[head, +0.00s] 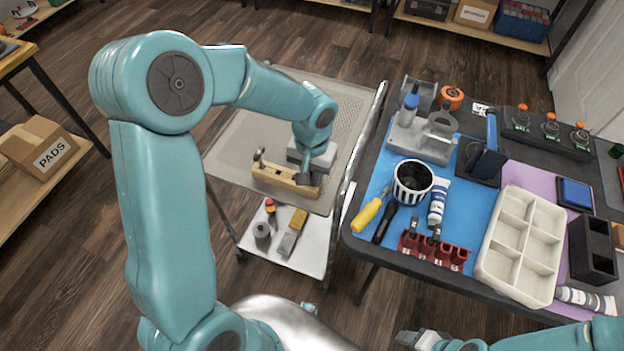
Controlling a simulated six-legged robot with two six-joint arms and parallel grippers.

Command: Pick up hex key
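My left gripper (304,178) reaches down over the grey cart and sits at the right part of a wooden tool block (270,177). Its fingers are small and dark here, and I cannot tell whether they hold anything. A dark tool with a short head (259,156) stands up at the left end of the block. I cannot make out a hex key for certain; the gripper hides part of the block. My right gripper (408,338) shows at the bottom edge, away from the cart, and its finger gap is unclear.
The cart's top tray (235,135) is mostly bare; its lower shelf (310,255) holds several items. To the right, a table carries a striped cup (412,182), yellow screwdriver (368,213), red rack (433,250) and white compartment tray (487,262). A PADS box (45,148) is left.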

